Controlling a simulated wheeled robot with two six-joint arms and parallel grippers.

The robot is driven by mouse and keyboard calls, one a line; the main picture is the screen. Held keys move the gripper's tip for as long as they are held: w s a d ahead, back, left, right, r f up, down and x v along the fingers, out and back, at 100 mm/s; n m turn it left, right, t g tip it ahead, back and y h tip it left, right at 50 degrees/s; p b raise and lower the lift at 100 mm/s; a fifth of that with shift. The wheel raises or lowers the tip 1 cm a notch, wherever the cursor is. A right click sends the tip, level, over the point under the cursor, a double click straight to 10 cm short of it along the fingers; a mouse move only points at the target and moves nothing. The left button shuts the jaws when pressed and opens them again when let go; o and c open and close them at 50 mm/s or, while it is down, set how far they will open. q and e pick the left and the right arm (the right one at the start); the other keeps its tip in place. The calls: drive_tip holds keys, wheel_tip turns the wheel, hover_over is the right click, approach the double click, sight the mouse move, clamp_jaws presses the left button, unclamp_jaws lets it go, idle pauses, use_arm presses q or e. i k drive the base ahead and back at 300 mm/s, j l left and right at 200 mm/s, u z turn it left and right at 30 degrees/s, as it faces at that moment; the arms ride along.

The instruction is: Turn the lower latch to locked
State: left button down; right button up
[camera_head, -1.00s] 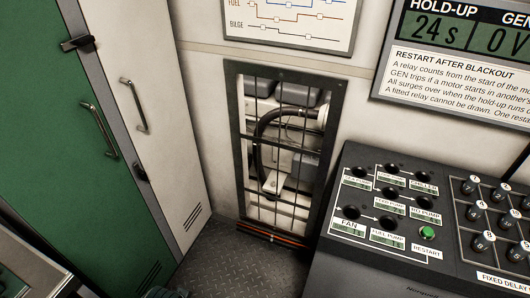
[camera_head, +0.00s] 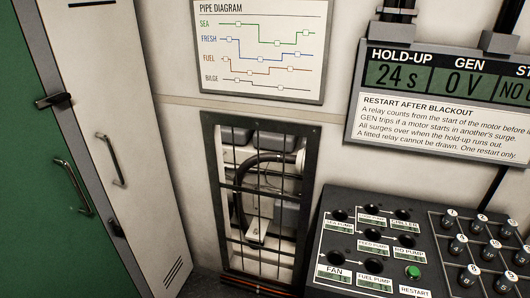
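A tall locker with a green door (camera_head: 25,190) and a white side panel stands at the left. A lower black latch (camera_head: 117,228) sits on the grey strip between them and lies roughly along that strip. An upper black latch (camera_head: 53,100) sticks out sideways across the green door's edge. Neither of my grippers is in view, and nothing touches the latches. The fine detail of the lower latch is too small and dark to make out.
Metal handles show on the green door (camera_head: 72,187) and the white panel (camera_head: 110,160). A barred dark frame (camera_head: 214,180) with pipes behind it is in the wall. A relay console (camera_head: 345,200) stands at the right, below a display board (camera_head: 440,148). A pipe diagram (camera_head: 262,50) hangs above.

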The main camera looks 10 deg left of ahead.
sight(118, 231)
drive_tip(key=u, duration=1.45)
drive_tip(key=k+z, duration=0.35)
drive_tip(key=i, duration=0.1)
